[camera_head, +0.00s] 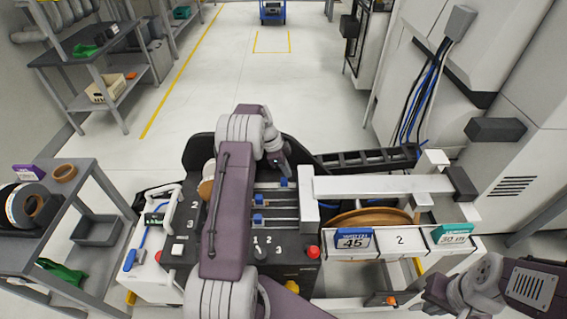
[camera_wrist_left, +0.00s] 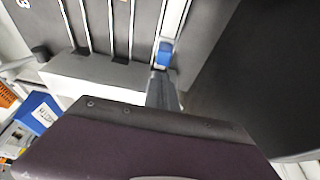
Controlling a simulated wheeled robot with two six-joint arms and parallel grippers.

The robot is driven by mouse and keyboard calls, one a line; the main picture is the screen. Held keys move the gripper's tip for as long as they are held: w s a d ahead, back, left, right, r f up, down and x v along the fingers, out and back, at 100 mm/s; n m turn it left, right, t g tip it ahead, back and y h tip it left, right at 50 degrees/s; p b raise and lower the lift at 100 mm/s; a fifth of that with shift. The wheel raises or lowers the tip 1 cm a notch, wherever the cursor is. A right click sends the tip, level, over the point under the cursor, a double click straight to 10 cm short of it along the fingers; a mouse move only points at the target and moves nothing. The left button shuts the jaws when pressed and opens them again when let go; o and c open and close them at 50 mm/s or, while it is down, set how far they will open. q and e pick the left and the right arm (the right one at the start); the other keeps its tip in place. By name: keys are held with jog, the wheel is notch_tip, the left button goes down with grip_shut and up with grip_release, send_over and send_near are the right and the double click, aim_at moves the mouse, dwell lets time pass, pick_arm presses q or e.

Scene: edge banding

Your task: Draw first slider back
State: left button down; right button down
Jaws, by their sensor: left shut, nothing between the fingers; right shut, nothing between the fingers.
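The sliders run on parallel metal rails on the dark machine panel. The blue knob of the farthest slider (camera_head: 284,182) sits further right than the blue knobs of the middle slider (camera_head: 259,201) and the nearest slider (camera_head: 258,219). My left gripper (camera_head: 284,170) is shut and empty, pointing down beside the farthest knob. In the left wrist view its fingertips (camera_wrist_left: 162,72) are just below the blue knob (camera_wrist_left: 165,50); I cannot tell whether they touch. My right gripper (camera_head: 432,297) is shut and empty at the lower right, away from the sliders.
A white bar (camera_head: 380,186) and block stand right of the rails. A red button (camera_head: 312,252) is on the panel's near right corner. A grey cart (camera_head: 75,200) with tape rolls stands left.

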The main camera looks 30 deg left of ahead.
aim_at(289, 185)
pick_arm(q)
jog(key=shift+x, duration=1.15)
jog(key=shift+d+f, duration=0.3)
jog(key=shift+f, duration=0.2)
jog(key=shift+a, duration=0.1)
